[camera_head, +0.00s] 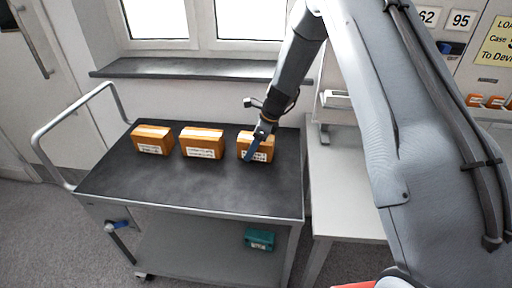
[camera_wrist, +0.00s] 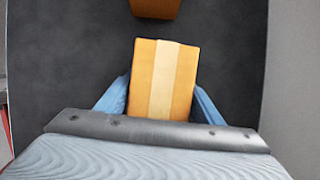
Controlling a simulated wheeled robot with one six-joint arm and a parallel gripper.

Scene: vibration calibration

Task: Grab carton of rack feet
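Three orange-brown cartons with pale tape and white labels stand in a row on the dark cart top (camera_head: 200,185): a left one (camera_head: 152,138), a middle one (camera_head: 202,142) and a right one (camera_head: 266,146). The label print is too small to read, so I cannot tell which holds rack feet. My gripper (camera_head: 254,148) is at the right carton. In the wrist view, its blue fingers (camera_wrist: 160,97) lie along both sides of that carton (camera_wrist: 182,70), close against it. Whether they press on it is unclear. The carton appears to rest on the cart.
Another carton (camera_wrist: 155,8) shows at the top of the wrist view. A teal box (camera_head: 260,239) is on the cart's lower shelf. A pale table (camera_head: 343,190) stands right of the cart, and a window sill (camera_head: 185,68) is behind. The cart's front top is clear.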

